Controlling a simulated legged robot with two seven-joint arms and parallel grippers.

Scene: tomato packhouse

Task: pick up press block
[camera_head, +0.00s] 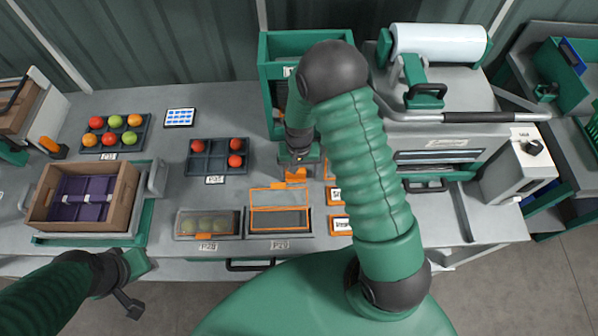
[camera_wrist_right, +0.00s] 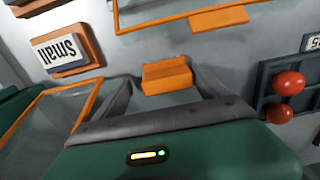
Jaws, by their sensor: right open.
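The press block (camera_head: 296,175) is a small orange block on the grey bench, just below my right gripper (camera_head: 298,161) in the head view. In the right wrist view the orange block (camera_wrist_right: 167,76) shows ahead, between the two spread fingers of my right gripper (camera_wrist_right: 166,90). That gripper is open and empty; I cannot tell whether a finger touches the block. My left gripper (camera_head: 131,287) is low at the left, in front of the bench and far from the block; its finger opening is unclear.
An orange-framed lidded box (camera_head: 279,222) and a closed clear box (camera_head: 207,223) lie in front of the block. A tomato tray (camera_head: 200,166) is to the left. Orange-edged label blocks, one reading "Small" (camera_wrist_right: 65,50), are close by. A green shelf unit (camera_head: 268,66) stands behind.

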